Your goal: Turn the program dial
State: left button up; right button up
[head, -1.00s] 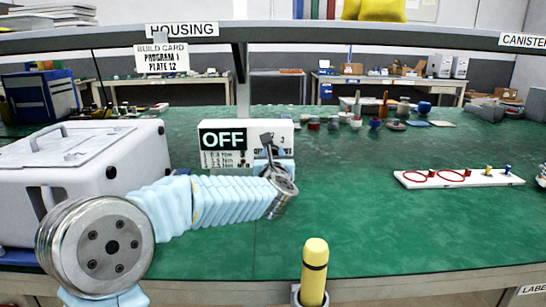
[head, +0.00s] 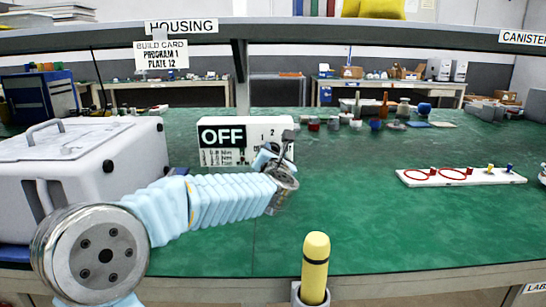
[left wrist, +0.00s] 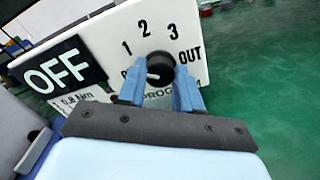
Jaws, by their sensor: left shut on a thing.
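The program dial (left wrist: 158,65) is a round black knob on a white panel (left wrist: 105,45) marked 1, 2, 3 and OUT. A pale mark on the knob points to the lower left; a character there is partly hidden by a finger. My left gripper (left wrist: 158,88) has its blue fingers on either side of the knob and is shut on it. In the head view the left gripper (head: 272,158) is at the right part of the white box (head: 208,158) and hides the knob. The build card (head: 161,56) reads PROGRAM 1, PLATE 12. My right gripper is not in view.
A black OFF display (head: 223,137) is left of the dial. A large white housing (head: 85,185) stands at the left. A white strip with red rings (head: 462,177) lies at the right. A yellow cylinder (head: 315,262) stands at the front edge. The green bench between is clear.

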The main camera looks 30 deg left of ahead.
pick_arm(q)
jog(key=shift+d+m, duration=0.1)
jog(key=shift+m, duration=1.4)
jog(key=o, duration=1)
jog(key=shift+o, duration=0.2)
jog(key=b+v, duration=0.2)
jog(key=v, duration=1)
jog(key=shift+s, duration=0.1)
